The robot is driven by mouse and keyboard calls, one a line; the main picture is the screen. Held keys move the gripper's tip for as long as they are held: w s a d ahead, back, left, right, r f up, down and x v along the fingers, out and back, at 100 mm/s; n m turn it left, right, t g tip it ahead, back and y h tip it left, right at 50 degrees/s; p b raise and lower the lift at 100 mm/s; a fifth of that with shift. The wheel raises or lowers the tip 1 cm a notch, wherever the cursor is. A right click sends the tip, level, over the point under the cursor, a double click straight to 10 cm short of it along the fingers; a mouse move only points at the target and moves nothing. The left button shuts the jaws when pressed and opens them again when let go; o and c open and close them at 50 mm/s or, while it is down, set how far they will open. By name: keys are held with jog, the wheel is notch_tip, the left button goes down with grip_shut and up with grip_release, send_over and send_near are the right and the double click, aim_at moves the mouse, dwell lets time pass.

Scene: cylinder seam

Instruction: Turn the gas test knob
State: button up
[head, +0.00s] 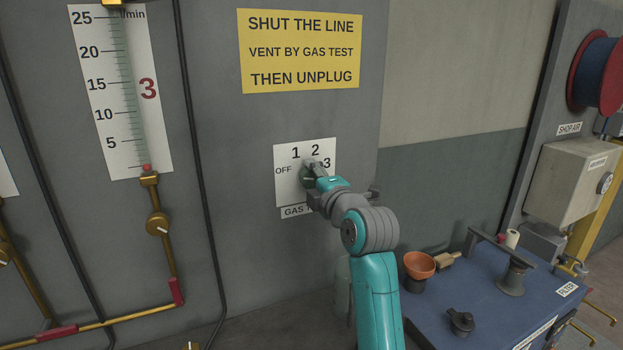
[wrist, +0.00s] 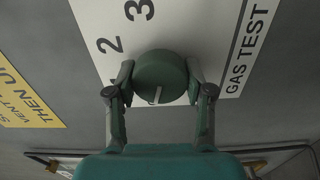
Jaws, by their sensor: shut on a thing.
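The gas test knob (wrist: 160,76) is a round dark green knob on a white plate (wrist: 92,22) marked 2, 3 and GAS TEST in the wrist view. Its short white line lies at the lower edge in that view, on the side away from 3. My gripper (wrist: 160,84) is shut on the knob, one finger on each side. The OFF mark is not seen in the wrist view.
A yellow sign (head: 300,50) hangs above the plate. A flow tube (head: 120,90) marked 3, with a brass valve (head: 158,223) under it, is on the left. A blue bench (head: 455,295) with an orange cup (head: 419,264) stands at the lower right.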

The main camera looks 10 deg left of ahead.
jog(key=o, duration=1.2)
jog(key=v, duration=1.2)
jog(key=shift+f, duration=0.1)
